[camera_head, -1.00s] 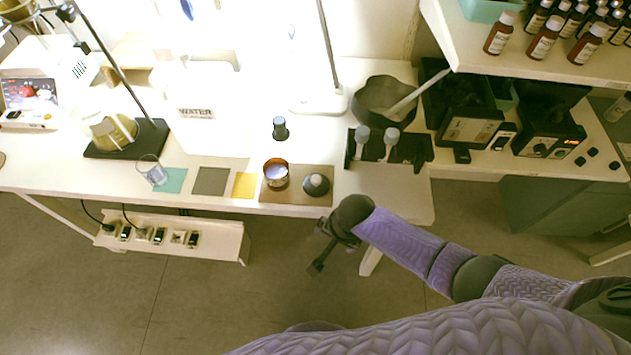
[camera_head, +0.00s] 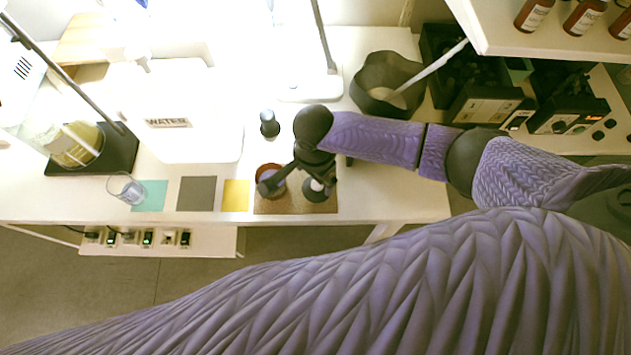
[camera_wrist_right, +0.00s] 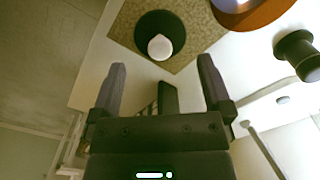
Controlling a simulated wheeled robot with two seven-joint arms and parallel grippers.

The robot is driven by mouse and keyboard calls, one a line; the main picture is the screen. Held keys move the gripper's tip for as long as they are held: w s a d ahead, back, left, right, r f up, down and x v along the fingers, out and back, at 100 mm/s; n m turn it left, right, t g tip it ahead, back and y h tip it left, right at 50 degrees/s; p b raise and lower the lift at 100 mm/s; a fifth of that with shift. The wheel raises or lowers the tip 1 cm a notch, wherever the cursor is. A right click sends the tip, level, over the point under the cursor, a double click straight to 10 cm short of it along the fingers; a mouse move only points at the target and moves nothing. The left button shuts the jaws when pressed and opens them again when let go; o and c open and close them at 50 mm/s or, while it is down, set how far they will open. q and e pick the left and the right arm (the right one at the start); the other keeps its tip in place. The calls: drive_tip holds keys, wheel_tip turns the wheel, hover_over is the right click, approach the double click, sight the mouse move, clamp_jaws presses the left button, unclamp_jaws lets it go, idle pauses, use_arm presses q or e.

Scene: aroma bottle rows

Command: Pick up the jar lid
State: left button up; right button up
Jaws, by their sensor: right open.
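The jar lid (camera_head: 314,192) is a dark disc with a pale round knob. It lies on the brown mat (camera_head: 300,206) beside an amber-rimmed jar (camera_head: 264,170). In the head view my right gripper (camera_head: 297,184) hangs over the mat and partly hides the lid and the jar. In the right wrist view the lid (camera_wrist_right: 148,20) is ahead of the open, empty fingers of the right gripper (camera_wrist_right: 161,64), with its knob roughly in line with the gap. The lid is apart from the fingers. My left gripper is not in view.
A small dark bottle (camera_head: 269,124) stands behind the jar. A dark pot (camera_head: 385,85) is at the back right. Yellow (camera_head: 236,196), grey and teal squares and a glass beaker (camera_head: 125,187) are to the left.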

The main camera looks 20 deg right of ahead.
sight(317, 186)
drive_tip(key=f+b, duration=0.2)
drive_tip(key=f, duration=0.1)
drive_tip(key=f+b, duration=0.1)
drive_tip(key=f, duration=0.1)
drive_tip(key=shift+w+d+f, duration=0.15)
drive_tip(key=shift+d, duration=0.2)
drive_tip(key=shift+f, duration=0.1)
